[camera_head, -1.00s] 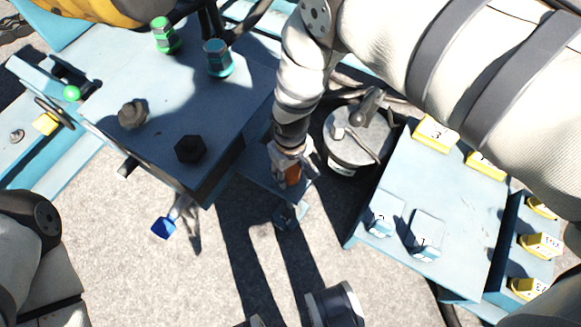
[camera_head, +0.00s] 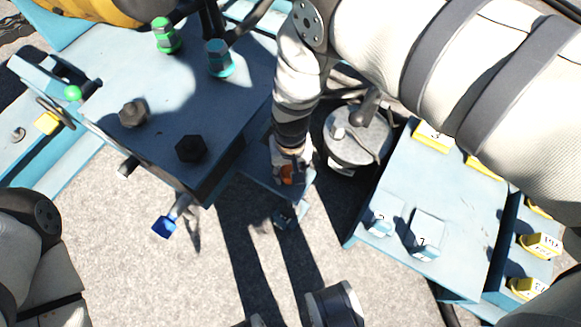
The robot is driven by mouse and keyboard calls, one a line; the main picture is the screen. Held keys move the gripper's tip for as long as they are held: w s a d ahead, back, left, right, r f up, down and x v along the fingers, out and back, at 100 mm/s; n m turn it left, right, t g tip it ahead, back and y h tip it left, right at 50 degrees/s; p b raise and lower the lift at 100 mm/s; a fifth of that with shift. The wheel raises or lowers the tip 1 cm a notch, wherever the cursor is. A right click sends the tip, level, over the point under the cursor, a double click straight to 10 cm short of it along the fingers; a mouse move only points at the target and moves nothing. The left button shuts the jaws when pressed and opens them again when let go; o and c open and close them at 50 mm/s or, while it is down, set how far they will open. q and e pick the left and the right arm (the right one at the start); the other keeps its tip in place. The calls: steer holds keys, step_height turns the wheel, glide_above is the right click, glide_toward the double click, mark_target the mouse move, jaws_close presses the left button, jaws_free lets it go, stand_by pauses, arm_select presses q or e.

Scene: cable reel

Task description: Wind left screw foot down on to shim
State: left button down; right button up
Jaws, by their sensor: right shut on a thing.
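My right gripper (camera_head: 291,168) reaches down from the top centre and is shut on an orange-red piece (camera_head: 288,175), which looks like the head of the screw foot. Most of that piece is hidden by the fingers and wrist. It sits over a narrow blue bracket (camera_head: 262,182) that sticks out beside the large blue box. A small blue-grey part (camera_head: 285,216) shows just below the bracket's end; I cannot tell whether it is the shim or the foot. The gap between foot and shim is not visible.
The large blue box (camera_head: 160,110) with green, teal and dark knobs stands at left. A blue tag (camera_head: 164,227) hangs off its front. A grey round canister (camera_head: 357,138) stands right of my gripper. A blue table (camera_head: 455,215) with numbered yellow and blue blocks is at right.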

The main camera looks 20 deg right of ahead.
mark_target(290, 170)
steer(key=o, duration=1.1)
step_height(290, 170, up, 12)
